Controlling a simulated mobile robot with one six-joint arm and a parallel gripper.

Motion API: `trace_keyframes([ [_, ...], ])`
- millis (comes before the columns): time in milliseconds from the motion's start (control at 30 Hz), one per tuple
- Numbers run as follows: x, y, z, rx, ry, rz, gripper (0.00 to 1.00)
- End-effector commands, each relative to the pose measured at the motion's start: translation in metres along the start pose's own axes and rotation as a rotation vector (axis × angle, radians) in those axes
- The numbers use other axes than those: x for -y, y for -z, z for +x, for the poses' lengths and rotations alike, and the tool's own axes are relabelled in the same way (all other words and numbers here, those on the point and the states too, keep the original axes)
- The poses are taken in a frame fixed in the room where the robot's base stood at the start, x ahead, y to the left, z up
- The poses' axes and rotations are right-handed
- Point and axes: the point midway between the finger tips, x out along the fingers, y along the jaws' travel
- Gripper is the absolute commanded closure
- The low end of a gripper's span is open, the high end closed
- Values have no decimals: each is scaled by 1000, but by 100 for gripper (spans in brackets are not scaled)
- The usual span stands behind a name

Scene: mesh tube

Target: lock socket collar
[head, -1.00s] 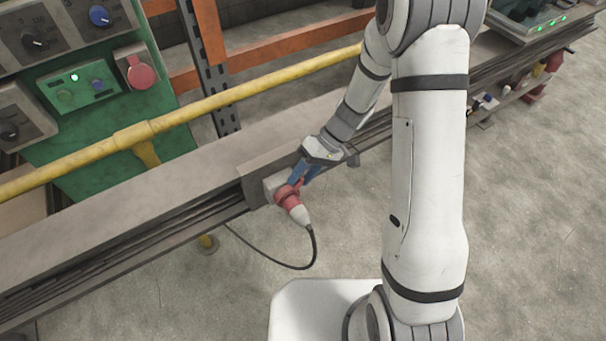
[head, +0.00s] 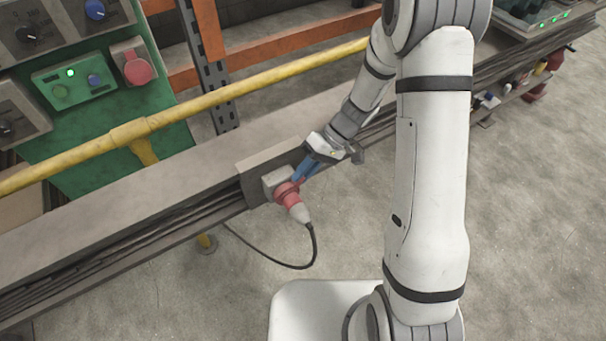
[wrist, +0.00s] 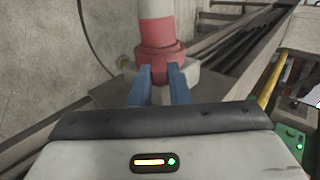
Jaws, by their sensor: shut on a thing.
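A red and white plug (head: 292,203) sits in a socket with a light grey housing (head: 271,183) on the side of the grey beam. The red socket collar (head: 283,189) is around the joint between plug and housing. My gripper (head: 298,178) reaches it from the upper right, its blue fingers closed on the collar. In the wrist view, the two fingertips (wrist: 158,72) are on either side of the lower red part of the collar (wrist: 161,62), with the plug (wrist: 156,20) rising beyond. The fingertips' exact contact is partly hidden.
A black cable (head: 300,266) hangs from the plug and loops left under the beam (head: 120,215). A yellow rail (head: 220,96) runs above the beam. A green control panel (head: 80,90) stands at the left. The floor at the right is open.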

Motion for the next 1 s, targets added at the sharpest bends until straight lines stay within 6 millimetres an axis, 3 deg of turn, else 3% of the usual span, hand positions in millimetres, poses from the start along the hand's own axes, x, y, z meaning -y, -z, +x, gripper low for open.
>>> trace_keyframes([
  [100, -9, 0, 3, -2, 52, 0, 100],
  [500, -7, 0, 0, -1, 82, 0, 100],
  [533, -7, 0, 0, -1, 82, 0, 82],
  [700, -7, 0, 0, -1, 82, 0, 68],
  [800, -7, 0, 0, -1, 82, 0, 62],
  [1000, -7, 0, -1, -1, 82, 0, 62],
])
